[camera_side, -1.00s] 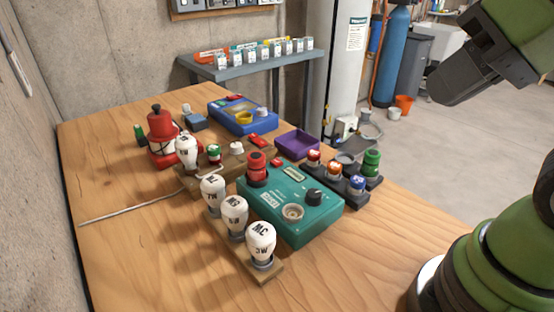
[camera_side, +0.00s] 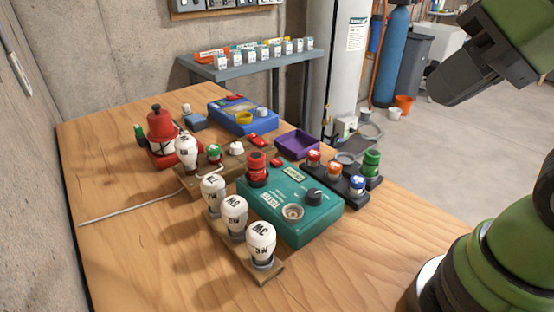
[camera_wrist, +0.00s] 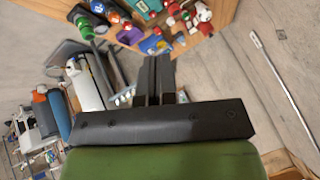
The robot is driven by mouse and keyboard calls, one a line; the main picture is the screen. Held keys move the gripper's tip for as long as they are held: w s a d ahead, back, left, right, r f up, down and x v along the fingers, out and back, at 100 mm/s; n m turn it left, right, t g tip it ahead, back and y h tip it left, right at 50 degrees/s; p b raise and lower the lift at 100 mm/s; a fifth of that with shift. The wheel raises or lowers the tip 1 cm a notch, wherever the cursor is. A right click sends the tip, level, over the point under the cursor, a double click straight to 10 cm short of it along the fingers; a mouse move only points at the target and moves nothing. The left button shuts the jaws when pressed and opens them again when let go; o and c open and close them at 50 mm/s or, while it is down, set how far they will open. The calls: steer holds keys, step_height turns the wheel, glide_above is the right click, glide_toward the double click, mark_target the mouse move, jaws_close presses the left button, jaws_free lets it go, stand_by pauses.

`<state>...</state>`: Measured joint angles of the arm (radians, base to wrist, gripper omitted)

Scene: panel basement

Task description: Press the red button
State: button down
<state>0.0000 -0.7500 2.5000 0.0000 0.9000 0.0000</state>
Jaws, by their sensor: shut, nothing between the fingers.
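A teal tester box (camera_side: 315,225) stands on the wooden table, with a black knob and a round socket on top. A red, ribbed, cylinder-shaped part (camera_side: 257,168) stands at its back left corner. A smaller red piece (camera_side: 276,161) lies near the box's back edge. Another red dome-shaped device (camera_side: 161,125) stands farther back left. I cannot tell for certain which of these is the red button. My gripper (camera_side: 440,98) is shut and empty, raised at the upper right, well apart from the box. Its shut fingers also show in the wrist view (camera_wrist: 155,62).
White bulbs on a wooden strip (camera_side: 266,273) stand in front of the box. A dark rack (camera_side: 345,196) with coloured parts is to its right, a purple tray (camera_side: 297,144) behind. A blue device (camera_side: 228,122) stands farther back. The table's front left is mostly clear.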

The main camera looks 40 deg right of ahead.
stand_by(0.5)
steer(key=n+t, duration=0.2)
steer(key=n, duration=1.3)
glide_above(276, 162)
step_height(276, 162, down, 14)
steer(key=f, duration=0.1)
steer(key=shift+r, duration=0.25)
steer(key=shift+f, duration=4.4)
steer(key=shift+f, duration=0.15)
